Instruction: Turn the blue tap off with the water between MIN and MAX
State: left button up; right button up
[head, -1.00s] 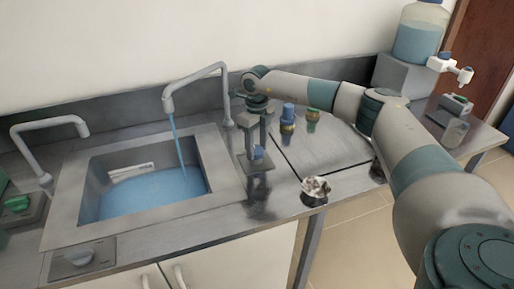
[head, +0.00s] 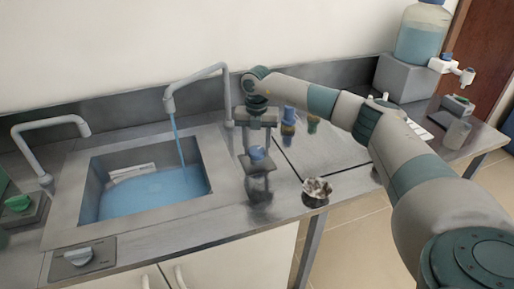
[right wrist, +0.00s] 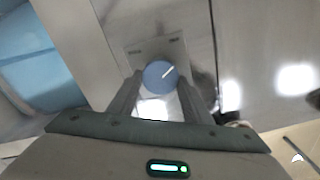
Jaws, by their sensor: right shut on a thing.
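The blue tap knob (head: 257,154) sits on a small plate right of the sink. My right gripper (head: 257,148) points down and is shut on it. In the right wrist view, the knob (right wrist: 160,76) is between the two fingers, its pale line slanting up to the right. The middle spout (head: 198,82) pours a blue stream (head: 178,145) into the sink. Blue water (head: 150,195) covers the basin floor. A white level strip (head: 132,172) is on the basin's back wall, just above the water; its marks are too small to read. My left gripper is not in view.
A second grey spout (head: 55,128) and a green knob (head: 18,203) are at the left. A grey knob (head: 78,257) is at the front left. Blue and yellow-green fittings (head: 288,118) stand behind my gripper. A white fluted object (head: 317,187) is at the counter's front edge.

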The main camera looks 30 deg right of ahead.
jog(key=m, duration=0.4)
jog(key=shift+w+r, duration=0.2)
jog(key=shift+m, duration=1)
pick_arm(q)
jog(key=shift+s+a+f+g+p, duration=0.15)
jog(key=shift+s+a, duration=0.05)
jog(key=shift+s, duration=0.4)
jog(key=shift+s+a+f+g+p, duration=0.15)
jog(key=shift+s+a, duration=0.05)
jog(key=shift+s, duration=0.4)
pick_arm(e)
jog(key=shift+m, duration=0.3)
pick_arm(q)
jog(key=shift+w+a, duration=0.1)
pick_arm(e)
jog(key=shift+w, duration=0.1)
jog(key=o, duration=1.1)
jog(key=shift+c, duration=0.2)
jog(key=shift+f, duration=0.1)
